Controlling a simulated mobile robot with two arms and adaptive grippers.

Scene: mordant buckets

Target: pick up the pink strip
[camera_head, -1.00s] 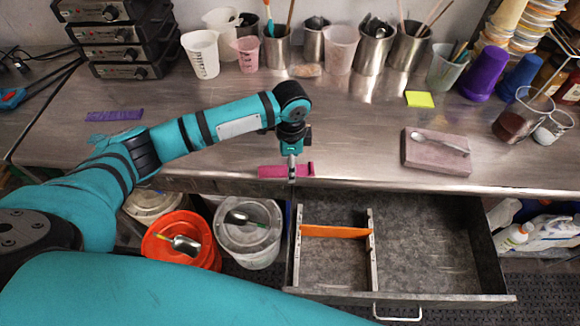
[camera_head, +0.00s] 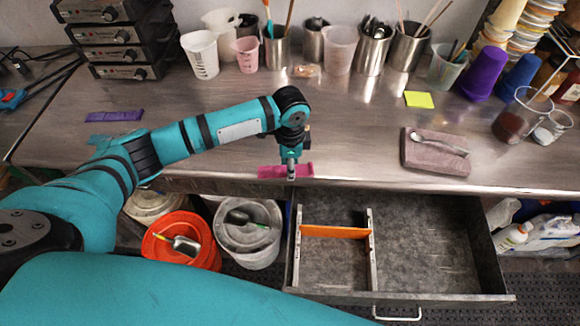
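The pink strip (camera_head: 271,172) lies near the front edge of the steel counter, above the open drawer. My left gripper (camera_head: 291,174) points down over the middle of the strip, its tip at the strip and hiding a small part of it. The fingers are too small to tell whether they are open or shut, or whether they hold the strip. My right gripper is not in view.
A purple strip (camera_head: 114,116) lies on the counter at left. A grey-pink block (camera_head: 420,158) with a spoon lies at right, near a yellow note (camera_head: 418,99). The open drawer (camera_head: 430,250) has an orange divider (camera_head: 335,231). Buckets (camera_head: 205,250) stand below. Cups line the back.

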